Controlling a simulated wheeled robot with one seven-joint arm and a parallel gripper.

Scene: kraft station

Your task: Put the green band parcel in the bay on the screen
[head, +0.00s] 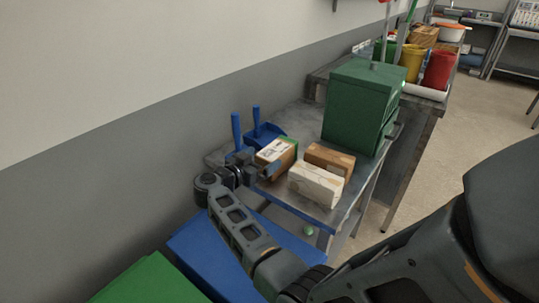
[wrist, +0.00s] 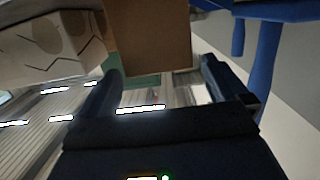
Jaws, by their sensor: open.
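The green band parcel (head: 276,153) is a brown box with a pale, printed top and a green band at its far end. It stands on the metal table (head: 345,197), left of the other parcels. My gripper (head: 262,169) is open at its near left side. In the wrist view, a plain brown box face (wrist: 150,38) lies just beyond the open fingers, probably this parcel. A strip of green shows below that face; I cannot tell if it is the band. Contact is unclear. No screen or marked bay is readable.
A brown parcel (head: 330,158) and a white patterned parcel (head: 316,186) stand close on the right. A green cabinet (head: 358,108) fills the table's far end. Blue (head: 245,262) and green (head: 150,281) surfaces lie in front.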

